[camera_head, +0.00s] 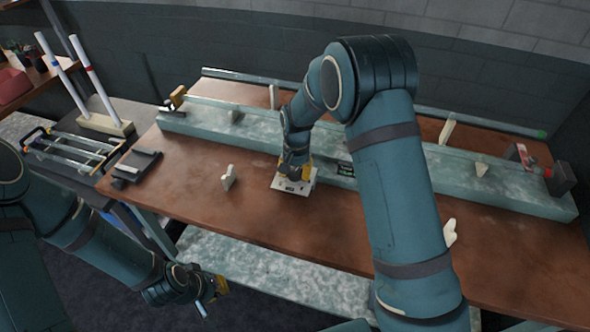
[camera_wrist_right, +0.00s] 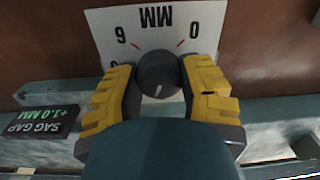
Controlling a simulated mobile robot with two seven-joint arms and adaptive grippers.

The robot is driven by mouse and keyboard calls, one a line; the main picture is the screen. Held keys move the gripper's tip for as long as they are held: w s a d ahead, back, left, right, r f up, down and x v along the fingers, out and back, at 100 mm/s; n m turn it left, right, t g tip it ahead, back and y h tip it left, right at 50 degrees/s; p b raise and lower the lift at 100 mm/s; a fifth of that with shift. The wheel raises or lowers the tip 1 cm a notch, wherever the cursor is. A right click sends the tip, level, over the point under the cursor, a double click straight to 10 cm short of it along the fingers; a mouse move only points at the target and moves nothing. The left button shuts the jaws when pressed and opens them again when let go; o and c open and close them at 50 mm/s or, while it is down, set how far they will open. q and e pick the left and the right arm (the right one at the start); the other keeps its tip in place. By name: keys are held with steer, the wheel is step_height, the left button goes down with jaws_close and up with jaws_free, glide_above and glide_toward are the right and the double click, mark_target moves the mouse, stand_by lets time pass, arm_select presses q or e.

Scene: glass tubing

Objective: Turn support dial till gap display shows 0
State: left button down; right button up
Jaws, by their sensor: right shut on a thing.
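The support dial (camera_wrist_right: 160,74) is a dark round knob with a pale pointer mark, on a white plate (camera_wrist_right: 110,27) lettered "MM", with numbers including 0 and 6. My right gripper (camera_wrist_right: 157,84) has its yellow-padded fingers on both sides of the dial, shut on it. In the head view the right gripper (camera_head: 295,172) is over the white plate (camera_head: 291,187) on the bench. The gap display (camera_wrist_right: 40,122) is a black panel reading "SAG GAP +1.0 MM", upside down in the right wrist view. My left gripper (camera_head: 213,290) hangs off the bench's front left; its opening is too small to judge.
The brown bench (camera_head: 350,228) carries a long greenish stone beam (camera_head: 520,195) along its back. Several cream supports stand about, one (camera_head: 229,178) left of the plate. A red clamp (camera_head: 522,155) is at the right end. A side table holds a tube rack (camera_head: 75,148).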

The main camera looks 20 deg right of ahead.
steer(key=m+p, duration=0.1)
steer(key=m, duration=0.4)
steer(key=shift+s+m+p, duration=0.1)
steer(key=shift+m+p, duration=0.2)
steer(key=shift+p, duration=0.1)
steer(key=shift+m+p, duration=0.65)
steer(key=shift+m, duration=1.05)
steer(key=shift+f, duration=0.1)
steer(key=o, duration=1.2)
steer(key=shift+o, duration=0.2)
steer(key=shift+r, duration=0.2)
